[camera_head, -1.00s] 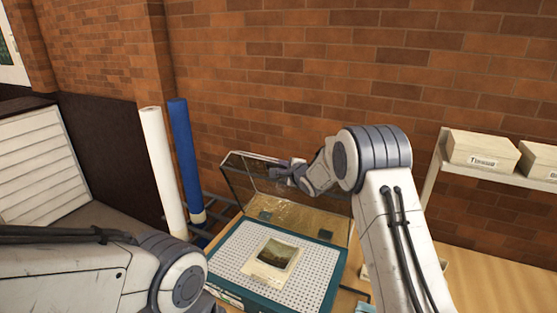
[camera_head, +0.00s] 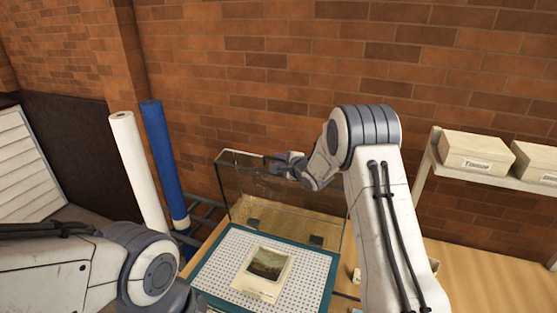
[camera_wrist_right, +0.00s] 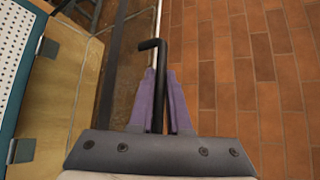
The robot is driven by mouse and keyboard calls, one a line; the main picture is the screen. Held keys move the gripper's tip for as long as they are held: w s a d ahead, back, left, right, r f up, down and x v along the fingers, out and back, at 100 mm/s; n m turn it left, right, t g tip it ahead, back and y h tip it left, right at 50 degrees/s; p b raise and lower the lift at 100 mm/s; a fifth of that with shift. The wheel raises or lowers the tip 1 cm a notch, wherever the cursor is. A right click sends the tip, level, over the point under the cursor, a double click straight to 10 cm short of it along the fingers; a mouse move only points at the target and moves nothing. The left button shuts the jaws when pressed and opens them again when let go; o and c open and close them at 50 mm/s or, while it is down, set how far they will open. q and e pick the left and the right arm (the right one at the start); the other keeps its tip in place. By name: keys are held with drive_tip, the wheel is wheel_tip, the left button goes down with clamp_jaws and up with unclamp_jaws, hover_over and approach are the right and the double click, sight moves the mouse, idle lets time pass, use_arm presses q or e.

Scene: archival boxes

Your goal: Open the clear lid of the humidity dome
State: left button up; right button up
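The humidity dome's clear lid (camera_head: 240,187) stands raised at the back of the teal-edged base (camera_head: 331,283), on the hinge side. It looks close to upright. My right gripper (camera_head: 277,163) is at the lid's upper edge. In the right wrist view, the purple fingers of my right gripper (camera_wrist_right: 160,82) are close together on either side of a black bent handle (camera_wrist_right: 152,44) and look shut on it. A small picture on a cream mount (camera_head: 265,272) lies on the white perforated tray in the base. My left arm shows at lower left, but its fingertips are outside the view.
A brick wall stands behind the lid. A white roll (camera_head: 138,170) and a blue roll (camera_head: 165,160) stand left of the dome. Labelled boxes (camera_head: 478,150) sit on a shelf at right. The wooden table (camera_head: 478,275) has bare room at right.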

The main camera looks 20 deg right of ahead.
drive_tip(key=o, duration=0.3)
drive_tip(key=shift+o, duration=0.2)
drive_tip(key=shift+s+d, duration=0.1)
drive_tip(key=shift+s, duration=0.15)
drive_tip(key=b+v, duration=0.4)
drive_tip(key=v, duration=0.6)
drive_tip(key=shift+r, duration=0.1)
